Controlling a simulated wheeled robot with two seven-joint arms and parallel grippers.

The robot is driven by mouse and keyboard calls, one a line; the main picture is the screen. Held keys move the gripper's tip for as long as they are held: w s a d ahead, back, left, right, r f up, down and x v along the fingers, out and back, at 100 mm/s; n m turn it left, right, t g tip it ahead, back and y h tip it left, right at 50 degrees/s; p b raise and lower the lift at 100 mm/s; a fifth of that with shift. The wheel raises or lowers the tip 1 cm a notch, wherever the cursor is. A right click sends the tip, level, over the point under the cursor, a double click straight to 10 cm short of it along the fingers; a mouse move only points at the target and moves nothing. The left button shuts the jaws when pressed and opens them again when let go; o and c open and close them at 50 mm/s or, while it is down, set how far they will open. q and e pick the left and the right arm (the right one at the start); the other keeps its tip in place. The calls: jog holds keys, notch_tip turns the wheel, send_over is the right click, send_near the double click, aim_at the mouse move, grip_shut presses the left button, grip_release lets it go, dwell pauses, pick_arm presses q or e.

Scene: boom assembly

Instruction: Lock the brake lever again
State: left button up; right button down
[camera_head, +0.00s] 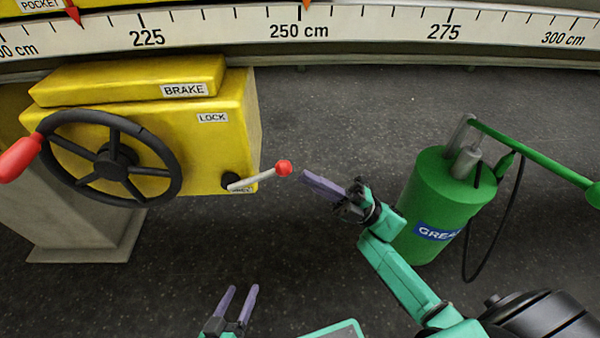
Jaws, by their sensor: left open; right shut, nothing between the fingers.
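The brake lever (259,177) is a pale rod with a red ball knob, on the front of the yellow brake box (200,140). It points right and slightly up from its black pivot. The LOCK label (212,118) is above the pivot; another label below it is partly hidden by the lever. My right gripper (306,178) is shut and empty, its fingertips just right of the red knob with a small gap. My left gripper (244,290) is open and empty at the bottom of the view, well below the lever.
A black handwheel (114,158) with a red handle (20,157) is on the left of the box. A green grease canister (432,190) with a hose stands right, behind my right arm. A ruler scale (300,28) runs across the top. Dark floor between is clear.

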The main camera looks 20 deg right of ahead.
jog(key=shift+x, duration=1.6)
jog(key=shift+r, duration=0.1)
